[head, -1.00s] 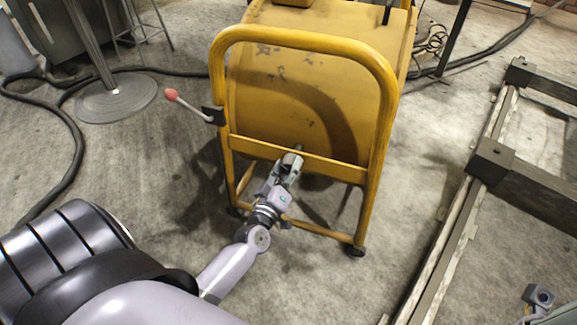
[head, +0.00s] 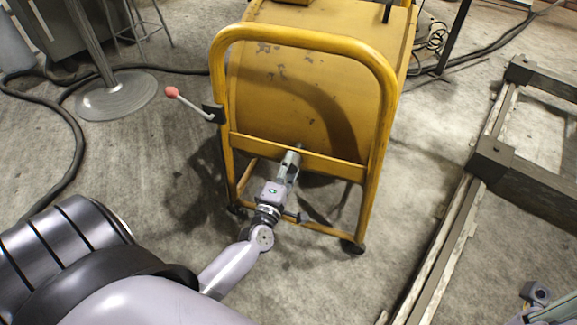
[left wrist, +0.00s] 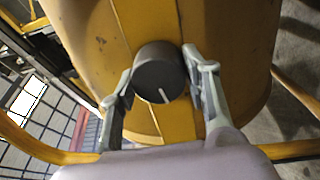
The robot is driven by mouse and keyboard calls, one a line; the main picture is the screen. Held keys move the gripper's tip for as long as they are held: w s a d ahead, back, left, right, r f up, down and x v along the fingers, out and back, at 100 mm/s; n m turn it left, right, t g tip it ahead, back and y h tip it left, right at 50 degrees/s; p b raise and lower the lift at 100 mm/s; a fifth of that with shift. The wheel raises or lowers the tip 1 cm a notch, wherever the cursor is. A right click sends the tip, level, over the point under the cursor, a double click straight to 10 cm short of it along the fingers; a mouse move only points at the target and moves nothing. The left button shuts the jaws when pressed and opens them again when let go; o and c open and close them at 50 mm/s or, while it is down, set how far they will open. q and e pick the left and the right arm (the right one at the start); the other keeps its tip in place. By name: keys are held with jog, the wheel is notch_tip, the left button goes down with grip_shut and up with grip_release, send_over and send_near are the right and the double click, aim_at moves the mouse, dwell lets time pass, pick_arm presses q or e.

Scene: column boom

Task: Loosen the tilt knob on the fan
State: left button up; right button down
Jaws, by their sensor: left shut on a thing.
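The fan is a big yellow drum (head: 285,105) in a yellow tube frame (head: 305,38), standing in the middle of the head view. The tilt knob (left wrist: 160,75) is a dark grey round knob with a pale line mark, on the drum's side in the left wrist view. My left gripper (head: 291,160) reaches over the frame's crossbar in the head view. In the left wrist view its two fingers (left wrist: 162,82) are on either side of the knob, shut on it. The pale mark points down and slightly right. My right gripper (head: 536,294) shows only in part at the lower right corner.
A lever with a red ball (head: 171,92) sticks out from the frame's left post. A round metal stand base (head: 116,97) and black cables (head: 75,150) lie at left. A dark rail structure (head: 492,160) stands at right. Grey floor (head: 410,170) is clear between.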

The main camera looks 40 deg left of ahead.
pick_arm(q)
jog(key=shift+a+n, duration=0.1)
jog(key=shift+n, duration=0.3)
jog(key=o, duration=1.2)
jog(key=shift+s, duration=0.1)
jog(key=v, duration=1.2)
